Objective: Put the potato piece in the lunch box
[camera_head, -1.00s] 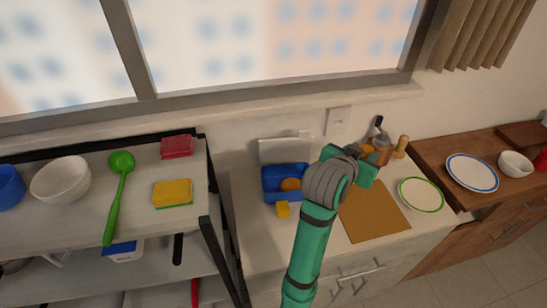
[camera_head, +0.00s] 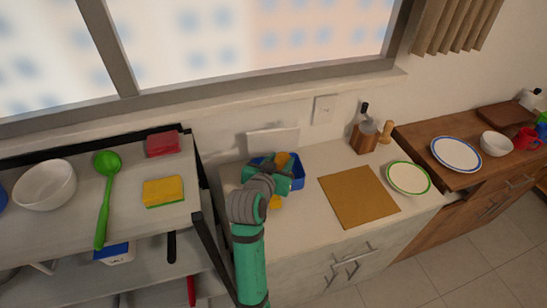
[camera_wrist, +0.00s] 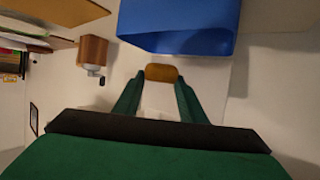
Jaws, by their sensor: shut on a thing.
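My gripper (camera_head: 283,168) is at the blue lunch box (camera_head: 297,172) on the counter, partly covering it in the head view. In the wrist view my gripper (camera_wrist: 161,85) is shut on the brown-orange potato piece (camera_wrist: 161,73), held between the fingertips. The lunch box's blue wall (camera_wrist: 180,42) is just beyond the piece in that view. An orange patch (camera_head: 283,159) shows by the gripper in the head view; I cannot tell whether it is the held piece or food in the box. Most of the box's inside is hidden.
A yellow piece (camera_head: 275,202) lies in front of the box, partly hidden. A pale upright panel (camera_head: 272,142) stands behind it. A cutting board (camera_head: 358,196), a green-rimmed plate (camera_head: 408,178) and a wooden holder (camera_head: 364,138) are to the right. The shelf rack's post (camera_head: 205,220) is close on the left.

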